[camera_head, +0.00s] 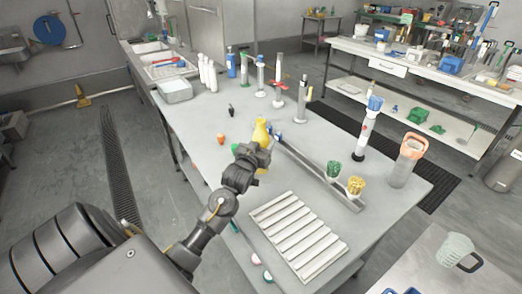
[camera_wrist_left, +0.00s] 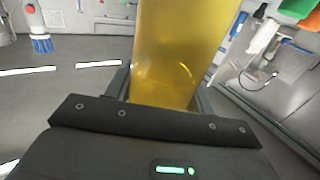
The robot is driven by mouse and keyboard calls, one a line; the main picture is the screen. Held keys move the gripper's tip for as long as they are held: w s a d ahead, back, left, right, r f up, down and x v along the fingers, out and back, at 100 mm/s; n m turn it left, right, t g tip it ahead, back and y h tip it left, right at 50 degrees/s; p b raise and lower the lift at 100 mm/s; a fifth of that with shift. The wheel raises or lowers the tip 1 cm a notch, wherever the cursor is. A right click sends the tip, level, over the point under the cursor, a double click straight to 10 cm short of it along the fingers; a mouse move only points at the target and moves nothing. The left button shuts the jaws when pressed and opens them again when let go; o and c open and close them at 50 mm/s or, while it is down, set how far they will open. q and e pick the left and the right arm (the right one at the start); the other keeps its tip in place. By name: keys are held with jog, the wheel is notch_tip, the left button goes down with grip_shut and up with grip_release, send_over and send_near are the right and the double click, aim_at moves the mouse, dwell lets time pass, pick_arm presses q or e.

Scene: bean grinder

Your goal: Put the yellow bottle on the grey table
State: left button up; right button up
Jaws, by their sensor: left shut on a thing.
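The yellow bottle (camera_head: 261,131) is over the middle of the large grey table (camera_head: 200,128) in the head view. My left gripper (camera_head: 254,153) is shut on it, and the arm reaches in from the lower left. In the left wrist view the bottle (camera_wrist_left: 180,55) fills the space between the fingers of the gripper (camera_wrist_left: 165,92) and looks roughly upright. I cannot tell whether its base touches the table. My right gripper is not in view.
A metal rail (camera_head: 315,172) runs just right of the bottle. A slatted white rack (camera_head: 298,236) lies at the near side. White bottles (camera_head: 208,74) stand at the back. An orange-rimmed container (camera_head: 407,160) stands at right. The table's left middle is mostly clear.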

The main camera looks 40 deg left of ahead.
pick_arm(q)
jog(key=shift+s+a+f+p, duration=0.1)
jog(key=shift+f+p, duration=0.1)
jog(key=shift+f, duration=0.4)
jog(key=shift+s+a+f+p, duration=0.1)
jog(key=shift+f+p, duration=0.05)
jog(key=shift+f, duration=0.9)
jog(key=shift+f, duration=0.1)
jog(key=o, duration=1)
jog(key=shift+o, duration=0.8)
jog(key=b+v, duration=0.1)
jog(key=v, duration=1.1)
jog(key=shift+b, duration=0.3)
